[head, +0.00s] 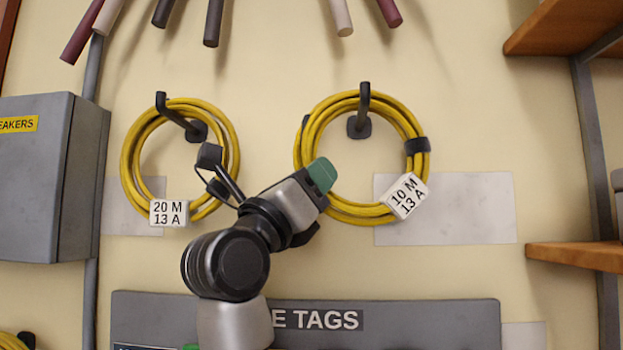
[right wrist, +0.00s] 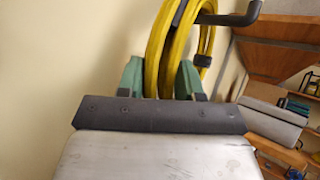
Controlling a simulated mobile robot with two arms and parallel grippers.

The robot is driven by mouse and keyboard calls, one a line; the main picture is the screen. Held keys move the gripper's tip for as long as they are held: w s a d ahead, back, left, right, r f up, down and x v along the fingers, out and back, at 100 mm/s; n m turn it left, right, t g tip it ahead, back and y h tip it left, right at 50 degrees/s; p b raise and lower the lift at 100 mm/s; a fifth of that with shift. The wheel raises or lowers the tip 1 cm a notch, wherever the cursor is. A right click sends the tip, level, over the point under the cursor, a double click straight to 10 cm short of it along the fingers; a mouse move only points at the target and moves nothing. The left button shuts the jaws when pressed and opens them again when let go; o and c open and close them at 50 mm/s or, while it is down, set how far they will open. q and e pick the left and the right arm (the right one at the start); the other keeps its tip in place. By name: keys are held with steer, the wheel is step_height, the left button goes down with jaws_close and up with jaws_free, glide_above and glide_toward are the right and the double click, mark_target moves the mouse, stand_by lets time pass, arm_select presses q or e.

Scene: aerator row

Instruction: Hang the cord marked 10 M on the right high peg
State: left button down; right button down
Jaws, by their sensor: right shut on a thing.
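The yellow cord marked 10 M (head: 424,160) is a round coil with a black strap and a white tag reading 10 M 13 A. Its top passes over the right high peg (head: 358,125), behind the peg's upturned tip. My right gripper (head: 322,174) is shut on the coil's left side. In the right wrist view, the yellow strands (right wrist: 157,55) lie between the green fingers (right wrist: 160,82), and the dark peg (right wrist: 235,19) shows at the top of the coil. My left gripper is out of view.
A yellow cord tagged 20 M 13 A (head: 128,165) hangs on the left peg (head: 190,130). A grey box (head: 35,180) is at far left, wooden shelves (head: 575,256) at right. A grey tag board (head: 430,318) is below. Tool handles (head: 213,25) hang above.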

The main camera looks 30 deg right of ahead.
steer(key=shift+s+r, duration=0.1)
steer(key=shift+s, duration=0.05)
steer(key=c, duration=0.6)
jaws_free()
steer(key=shift+c, duration=0.2)
steer(key=shift+a+f, duration=0.1)
steer(key=shift+f, duration=0.15)
steer(key=b+v, duration=0.4)
steer(key=v, duration=0.6)
steer(key=shift+a, duration=0.3)
